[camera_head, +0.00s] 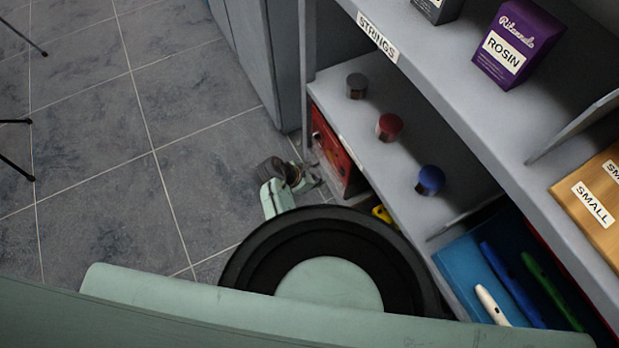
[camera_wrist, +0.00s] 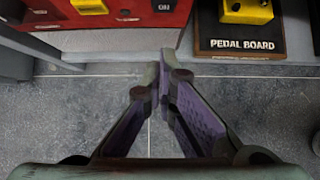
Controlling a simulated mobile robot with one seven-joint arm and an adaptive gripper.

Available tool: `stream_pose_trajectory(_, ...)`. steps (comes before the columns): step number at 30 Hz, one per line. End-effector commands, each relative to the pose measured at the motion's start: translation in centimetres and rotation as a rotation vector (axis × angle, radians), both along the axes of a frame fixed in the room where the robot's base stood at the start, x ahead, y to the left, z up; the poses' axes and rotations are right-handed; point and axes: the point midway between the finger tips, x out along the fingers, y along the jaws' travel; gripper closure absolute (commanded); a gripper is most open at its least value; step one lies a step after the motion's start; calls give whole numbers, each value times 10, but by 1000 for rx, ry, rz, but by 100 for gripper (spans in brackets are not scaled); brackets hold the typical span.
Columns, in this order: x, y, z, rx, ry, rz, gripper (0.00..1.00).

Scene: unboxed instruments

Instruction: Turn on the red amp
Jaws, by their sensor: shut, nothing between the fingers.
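The red amp (camera_head: 331,148) stands on the lowest level of the grey shelf unit, seen from the side in the head view. In the wrist view the red amp (camera_wrist: 125,17) fills the top left, with a yellow part (camera_wrist: 90,5) and an "ON" label (camera_wrist: 163,6) at the picture's top edge. The upper part of its front is cut off. My gripper (camera_wrist: 160,75) is shut and empty, its purple-padded fingers pointing toward the lower edge of the amp. In the head view my gripper (camera_head: 308,178) is small, just in front of the amp.
A pedal board (camera_wrist: 240,46) with a yellow pedal (camera_wrist: 246,11) lies right of the amp. The shelf above holds a dark, a red (camera_head: 389,127) and a blue (camera_head: 431,180) round item. A purple rosin box (camera_head: 517,44) sits higher. Tiled floor (camera_head: 100,130) is open on the left.

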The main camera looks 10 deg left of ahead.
Motion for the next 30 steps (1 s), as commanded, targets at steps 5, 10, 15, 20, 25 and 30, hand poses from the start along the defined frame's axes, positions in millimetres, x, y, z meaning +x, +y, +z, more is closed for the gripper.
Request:
stream_pose_trajectory(5,16,-22,-7,1,-3,-3,100)
stream_pose_trajectory(10,24,-33,-9,2,-2,-2,100)
stream_pose_trajectory(15,26,-35,-10,1,-2,0,100)
stream_pose_trajectory(20,26,-35,-10,1,-2,0,100)
stream_pose_trajectory(25,27,-37,-13,-29,-20,-1,100)
stream_pose_trajectory(30,31,-42,-15,-114,-81,2,100)
